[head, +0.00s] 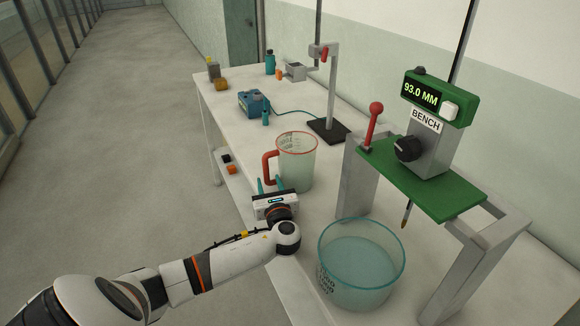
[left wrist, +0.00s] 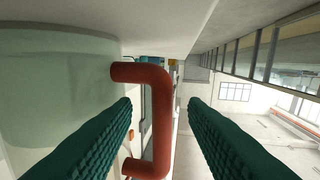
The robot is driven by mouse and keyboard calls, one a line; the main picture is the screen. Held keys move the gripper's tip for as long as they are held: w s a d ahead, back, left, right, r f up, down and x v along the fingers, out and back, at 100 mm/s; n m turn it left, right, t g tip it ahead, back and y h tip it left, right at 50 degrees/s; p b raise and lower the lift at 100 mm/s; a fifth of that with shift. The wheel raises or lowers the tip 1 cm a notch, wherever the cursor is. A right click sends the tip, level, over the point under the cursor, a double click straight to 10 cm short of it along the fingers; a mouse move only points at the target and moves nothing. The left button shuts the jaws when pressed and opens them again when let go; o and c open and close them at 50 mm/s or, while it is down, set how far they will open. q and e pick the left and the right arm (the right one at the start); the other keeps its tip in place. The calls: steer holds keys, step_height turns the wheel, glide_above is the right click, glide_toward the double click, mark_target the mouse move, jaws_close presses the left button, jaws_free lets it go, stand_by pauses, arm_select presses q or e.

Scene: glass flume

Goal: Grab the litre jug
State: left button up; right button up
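The litre jug (head: 298,165) is a clear, pale green-tinted jug with a red rim and a red handle, standing upright on the white bench. Its handle (head: 268,168) points left, towards my left gripper (head: 270,185). In the left wrist view the red handle (left wrist: 160,120) stands between and beyond my two teal fingers, and the jug body (left wrist: 60,90) fills the left side. The fingers are apart, with a gap to the handle on the right; contact on the left cannot be told. My right gripper is not in view.
A wide glass bowl of water (head: 360,262) stands nearer on the bench. A green-topped bench gauge (head: 430,185) reading 93.0 MM is at the right. A stand with a dark base (head: 328,131) and a blue device (head: 253,103) are farther back. The floor at left is clear.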

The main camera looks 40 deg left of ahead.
mark_target(267, 179)
arm_select(q)
steer(key=x, duration=0.3)
steer(key=shift+a, duration=0.25)
steer(key=shift+c, duration=0.3)
jaws_close()
